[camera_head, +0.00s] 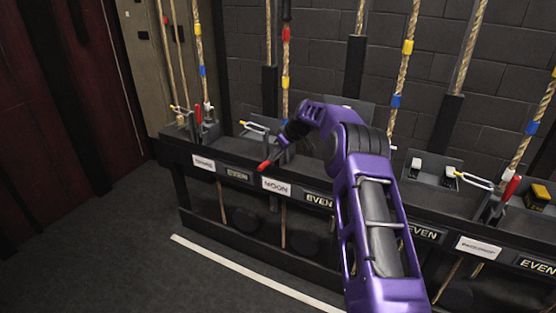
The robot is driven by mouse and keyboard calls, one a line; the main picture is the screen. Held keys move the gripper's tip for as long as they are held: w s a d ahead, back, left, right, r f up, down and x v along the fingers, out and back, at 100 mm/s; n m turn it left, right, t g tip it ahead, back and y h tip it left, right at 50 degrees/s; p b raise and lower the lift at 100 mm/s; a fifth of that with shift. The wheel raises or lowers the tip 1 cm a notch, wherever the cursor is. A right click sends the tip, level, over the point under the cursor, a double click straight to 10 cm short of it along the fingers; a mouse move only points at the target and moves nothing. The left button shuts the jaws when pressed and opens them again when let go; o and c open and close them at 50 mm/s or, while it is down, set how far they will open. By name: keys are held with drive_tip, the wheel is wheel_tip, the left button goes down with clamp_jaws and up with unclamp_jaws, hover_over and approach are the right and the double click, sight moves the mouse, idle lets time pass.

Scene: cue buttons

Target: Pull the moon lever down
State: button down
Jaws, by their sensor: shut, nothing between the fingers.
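The moon lever (265,165) has a red grip and sits above the white MOON label (276,187) on the black rail. Its grip sticks out forward and low over the rail's front edge, unlike the upright red levers on either side. My gripper (283,140) is at the end of my purple arm, just above and right of the red grip, close to the lever's shaft. It is shut with nothing in it. Its fingers are small and dark here, so I cannot tell whether they touch the lever.
An upright red lever (198,115) stands to the left and another (511,187) to the right. Ropes with coloured bands (285,80) rise behind the rail (300,179). Looped yellow-and-white handles (255,127) stand along it. Open dark floor (130,250) lies in front.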

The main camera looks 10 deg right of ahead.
drive_tip(key=s+r, duration=0.2)
drive_tip(key=s, duration=0.4)
drive_tip(key=shift+s+r, duration=0.35)
drive_tip(key=shift+r, duration=0.05)
